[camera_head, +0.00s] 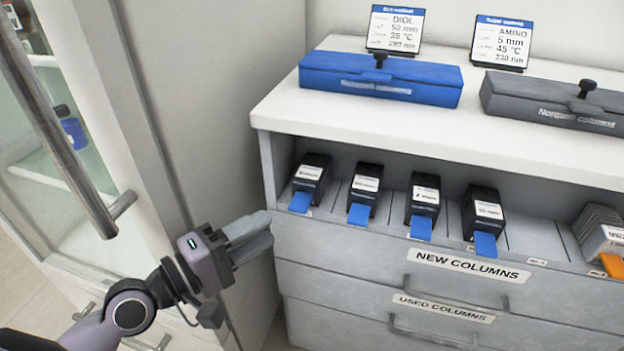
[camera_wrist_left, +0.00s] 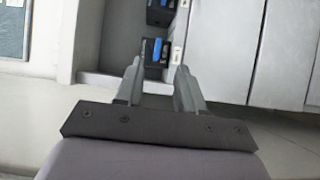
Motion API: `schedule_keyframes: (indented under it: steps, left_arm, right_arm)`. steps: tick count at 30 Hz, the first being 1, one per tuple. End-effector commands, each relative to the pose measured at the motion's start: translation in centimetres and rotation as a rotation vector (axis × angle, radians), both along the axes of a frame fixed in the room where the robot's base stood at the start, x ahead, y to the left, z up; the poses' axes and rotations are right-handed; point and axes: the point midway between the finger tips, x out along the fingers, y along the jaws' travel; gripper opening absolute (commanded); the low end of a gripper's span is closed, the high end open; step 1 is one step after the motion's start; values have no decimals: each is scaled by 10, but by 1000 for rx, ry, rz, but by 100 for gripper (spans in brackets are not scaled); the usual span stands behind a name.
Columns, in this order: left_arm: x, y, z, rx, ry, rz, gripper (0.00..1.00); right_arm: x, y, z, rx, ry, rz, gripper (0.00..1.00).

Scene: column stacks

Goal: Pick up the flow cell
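I cannot make out which thing is the flow cell; the small labels are too blurred to read. Several black boxes with white labels and blue tabs stand in the open shelf, the leftmost box (camera_head: 312,172) nearest my gripper. My left gripper (camera_head: 258,228) is at the left front corner of the cabinet, left of and below that box. In the left wrist view the fingers (camera_wrist_left: 161,68) are apart with nothing held between them. A black box with a blue tab (camera_wrist_left: 152,50) shows beyond the fingertips. My right gripper is out of view.
A blue case (camera_head: 380,80) and a grey case (camera_head: 555,103) lie on the white cabinet top (camera_head: 450,125), with sign cards behind. White packs with an orange tab (camera_head: 603,240) stand at the shelf's right. Drawers (camera_head: 350,270) lie below. A glass-door cabinet (camera_head: 60,130) is at left.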

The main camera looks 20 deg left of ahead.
Motion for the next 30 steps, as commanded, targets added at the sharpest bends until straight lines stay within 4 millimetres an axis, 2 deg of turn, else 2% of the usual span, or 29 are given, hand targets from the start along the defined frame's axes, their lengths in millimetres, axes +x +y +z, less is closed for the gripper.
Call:
schedule_keyframes:
  steps: [14,24,30]
  left_arm:
    - [22,-18,2,-12,1,-2,38]
    - [51,-43,4,-11,-1,-3,38]
    - [56,-46,3,-8,2,-4,38]
  right_arm:
    - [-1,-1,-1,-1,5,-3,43]
    - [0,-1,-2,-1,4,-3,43]
    - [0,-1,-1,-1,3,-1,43]
